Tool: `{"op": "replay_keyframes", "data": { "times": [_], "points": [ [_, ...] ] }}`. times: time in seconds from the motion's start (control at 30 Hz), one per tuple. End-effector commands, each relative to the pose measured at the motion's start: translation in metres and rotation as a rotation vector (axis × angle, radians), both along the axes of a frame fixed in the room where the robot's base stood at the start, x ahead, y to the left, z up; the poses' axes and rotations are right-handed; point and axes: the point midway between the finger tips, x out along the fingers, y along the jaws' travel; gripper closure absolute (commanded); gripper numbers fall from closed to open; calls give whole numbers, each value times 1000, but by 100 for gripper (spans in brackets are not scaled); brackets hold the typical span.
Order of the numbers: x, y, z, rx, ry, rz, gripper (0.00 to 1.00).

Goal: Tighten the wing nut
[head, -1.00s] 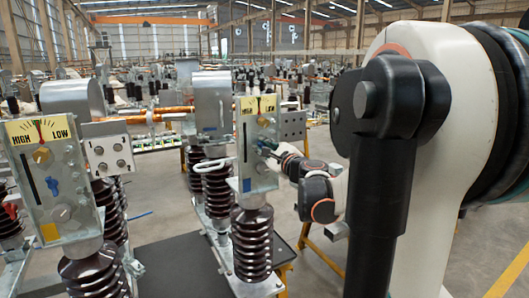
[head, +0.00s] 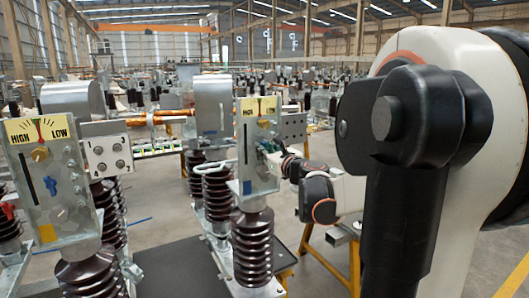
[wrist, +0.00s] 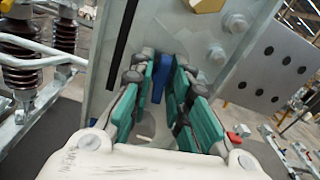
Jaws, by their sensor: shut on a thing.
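The blue wing nut (wrist: 160,84) sits on the face of the grey metal panel (wrist: 115,88) in the wrist view, between my teal finger pads. My gripper (wrist: 164,66) is shut on it, with the pads on either side. In the head view my gripper (head: 268,147) is at the front of the right-hand isolator panel (head: 246,140), below its yellow scale with a red pointer (head: 258,108). The wing nut there is mostly hidden by the fingers. Its exact angle is hard to tell.
A second isolator panel (head: 72,205) stands at the left with its own blue wing nut (head: 50,186) and a HIGH/LOW scale (head: 38,131). Brown ribbed insulators (head: 252,248) stand below the panels. A brass hex part (wrist: 206,5) and a grey bolted plate (wrist: 262,77) are close to my gripper.

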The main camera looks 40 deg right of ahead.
Motion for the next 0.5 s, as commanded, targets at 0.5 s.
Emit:
{"op": "replay_keyframes", "data": {
  "times": [0.5],
  "points": [
    [-1, 1, -2, 8, 0, 1, 76]
  ]
}}
